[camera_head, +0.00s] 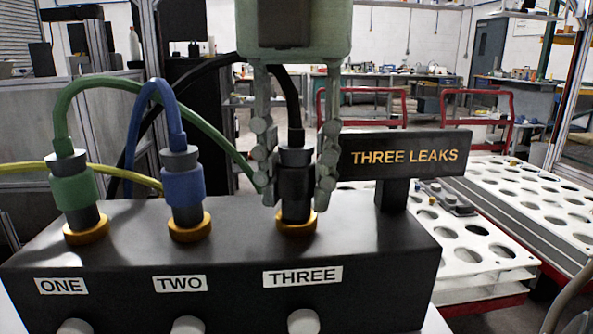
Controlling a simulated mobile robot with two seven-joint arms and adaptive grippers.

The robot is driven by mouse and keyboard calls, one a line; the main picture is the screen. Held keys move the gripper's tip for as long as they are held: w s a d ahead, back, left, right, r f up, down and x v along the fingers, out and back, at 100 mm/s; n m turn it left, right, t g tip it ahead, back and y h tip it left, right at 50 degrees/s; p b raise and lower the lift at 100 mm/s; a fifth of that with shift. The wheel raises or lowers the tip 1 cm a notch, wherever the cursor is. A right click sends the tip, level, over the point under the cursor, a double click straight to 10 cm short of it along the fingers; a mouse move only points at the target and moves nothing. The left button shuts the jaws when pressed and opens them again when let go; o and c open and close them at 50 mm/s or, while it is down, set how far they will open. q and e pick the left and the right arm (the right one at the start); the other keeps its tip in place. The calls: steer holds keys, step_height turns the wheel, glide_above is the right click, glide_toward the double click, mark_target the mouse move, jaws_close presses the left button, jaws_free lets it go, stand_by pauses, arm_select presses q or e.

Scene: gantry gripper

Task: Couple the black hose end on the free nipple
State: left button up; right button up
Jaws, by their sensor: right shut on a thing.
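The black hose end (294,184) is upright over the brass nipple ring (297,222) marked THREE on the dark block (230,240). Its lower end meets the ring in this view; I cannot tell how far down it sits. The black hose (289,100) rises from it and runs behind my gripper. My right gripper (294,175) comes from above and is shut on the black hose end, one finger on each side. My left gripper is not in view.
A green hose end (73,188) stands on ONE and a blue hose end (182,185) on TWO, both left of my gripper. A yellow hose (110,172) passes behind them. The THREE LEAKS sign (405,153) stands close on the right. White racks (470,240) lie beyond it.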

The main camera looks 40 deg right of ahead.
mark_target(296, 152)
steer(key=o, duration=1.2)
steer(key=shift+c, duration=0.2)
step_height(296, 152, up, 12)
